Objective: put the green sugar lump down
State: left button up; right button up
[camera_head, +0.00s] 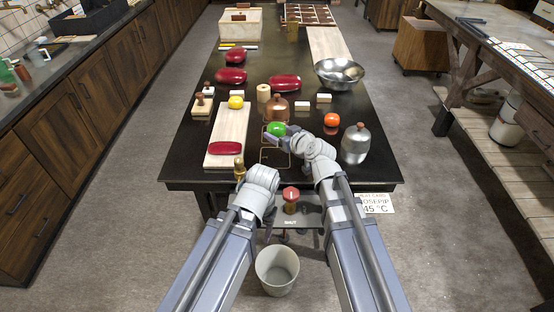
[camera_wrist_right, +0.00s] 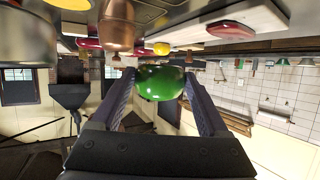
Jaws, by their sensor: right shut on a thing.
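The green sugar lump (camera_head: 276,129) is a glossy rounded piece at the near middle of the black table (camera_head: 300,178). My right gripper (camera_head: 283,134) is shut on it. In the right wrist view the lump (camera_wrist_right: 160,83) sits between the two dark fingers. A thin copper-coloured outline (camera_head: 265,157) shows at the table just in front of the lump; whether the lump touches the table I cannot tell. My left gripper (camera_head: 262,178) is near the front edge, its fingers hidden by its wrist.
A copper pot (camera_head: 277,107) stands right behind the lump. A pale board (camera_head: 231,128) with a red piece lies left; an orange ball (camera_head: 331,120) and a metal jar (camera_head: 355,145) stand right. A brass piece (camera_head: 239,168) is near the left gripper. A bin (camera_head: 277,272) stands below.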

aim_at(279, 161)
jog(key=shift+f+b, duration=3.1)
jog(key=shift+f, duration=0.05)
notch_tip(279, 161, down, 4)
jog(key=b, duration=0.3)
jog(key=shift+r+b, duration=0.2)
jog(key=shift+b, duration=0.15)
jog(key=shift+f, duration=0.2)
jog(key=o, duration=1.3)
jog(key=shift+o, duration=0.2)
jog(key=shift+r, duration=0.15)
